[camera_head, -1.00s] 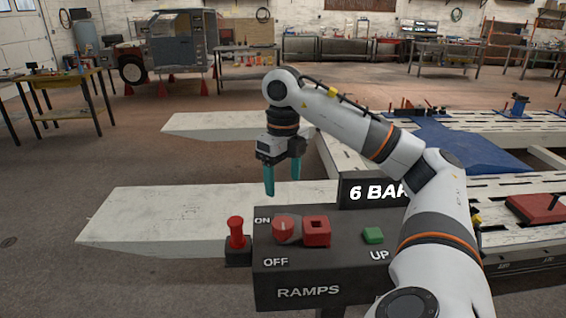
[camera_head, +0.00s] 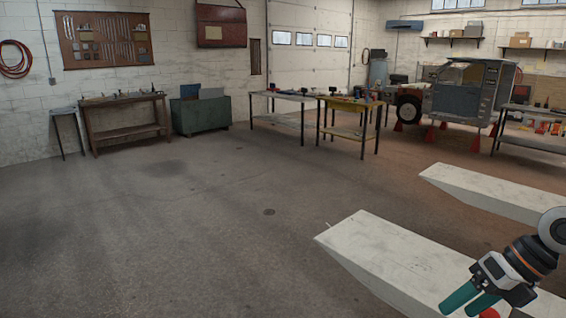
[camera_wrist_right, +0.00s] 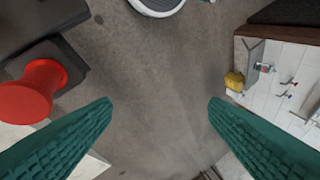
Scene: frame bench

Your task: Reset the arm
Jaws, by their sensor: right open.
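My right gripper (camera_head: 460,306) is at the lower right edge of the head view, with its teal fingers pointing down and left. Its two fingers stand wide apart in the right wrist view (camera_wrist_right: 160,106), with nothing between them. A red knob (camera_wrist_right: 30,92) on a dark housing shows at the left of the wrist view, beside the left finger and apart from it. In the head view a bit of red shows below the gripper at the bottom edge. Most of my right arm is outside the head view. My left gripper is in neither view.
Two pale ramps, a near one (camera_head: 400,262) and a far one (camera_head: 490,192), reach in from the right. A yellow-topped table (camera_head: 350,104), a green chest (camera_head: 200,112) and a wooden bench (camera_head: 125,125) stand farther back. The floor (camera_head: 170,240) at left is clear.

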